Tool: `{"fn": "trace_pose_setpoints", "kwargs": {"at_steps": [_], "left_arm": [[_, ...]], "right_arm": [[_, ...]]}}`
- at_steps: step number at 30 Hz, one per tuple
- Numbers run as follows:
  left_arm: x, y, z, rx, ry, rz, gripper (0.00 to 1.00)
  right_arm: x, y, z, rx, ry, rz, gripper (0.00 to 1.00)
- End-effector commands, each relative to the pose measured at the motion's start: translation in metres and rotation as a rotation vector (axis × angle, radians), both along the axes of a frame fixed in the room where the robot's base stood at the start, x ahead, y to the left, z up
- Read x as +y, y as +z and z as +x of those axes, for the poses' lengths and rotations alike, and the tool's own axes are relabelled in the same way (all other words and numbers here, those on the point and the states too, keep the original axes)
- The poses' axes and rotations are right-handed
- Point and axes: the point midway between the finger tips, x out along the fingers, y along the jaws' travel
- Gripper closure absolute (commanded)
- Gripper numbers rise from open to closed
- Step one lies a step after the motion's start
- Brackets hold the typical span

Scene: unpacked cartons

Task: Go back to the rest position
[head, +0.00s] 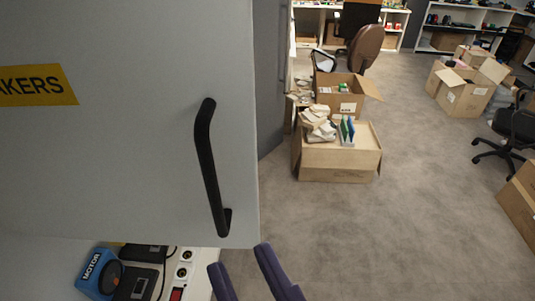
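My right gripper (239,256) shows at the bottom of the head view, with two purple fingers pointing up. The fingers are apart and nothing is seen between them. The gripper is below the lower edge of a grey cabinet door (130,170) and just right of its black handle (211,170). It does not appear to hold the handle. My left gripper is not in view.
A shelf below the door holds a blue MOTOR item (99,273) and a white socket strip (184,272). Cartons stand ahead (337,160) and at the right (465,95). A black office chair (515,125) is at the right. Grey floor (420,220) between them is clear.

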Motion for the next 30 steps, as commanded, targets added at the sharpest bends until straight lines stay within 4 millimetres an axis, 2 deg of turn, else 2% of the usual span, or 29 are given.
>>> {"fn": "trace_pose_setpoints", "kwargs": {"at_steps": [6, 11, 15, 19, 24, 27, 30], "left_arm": [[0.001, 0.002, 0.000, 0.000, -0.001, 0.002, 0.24], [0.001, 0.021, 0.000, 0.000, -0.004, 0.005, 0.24], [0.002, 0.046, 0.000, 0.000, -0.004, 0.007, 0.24], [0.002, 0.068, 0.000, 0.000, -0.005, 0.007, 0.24], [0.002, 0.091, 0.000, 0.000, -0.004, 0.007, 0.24], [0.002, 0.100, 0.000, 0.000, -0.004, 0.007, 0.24], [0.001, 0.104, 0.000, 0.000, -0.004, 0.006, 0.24]], "right_arm": [[-0.001, 0.001, 0.002, 0.012, -0.001, -0.007, 0.73], [-0.018, 0.000, 0.017, 0.142, -0.012, -0.084, 0.73], [-0.055, -0.003, 0.029, 0.374, -0.051, -0.202, 0.73], [-0.100, -0.001, 0.023, 0.620, -0.114, -0.300, 0.73], [-0.156, 0.014, -0.006, 0.916, -0.218, -0.391, 0.73], [-0.180, 0.024, -0.025, 1.046, -0.269, -0.422, 0.73], [-0.193, 0.030, -0.040, 1.131, -0.303, -0.440, 0.73]]}}
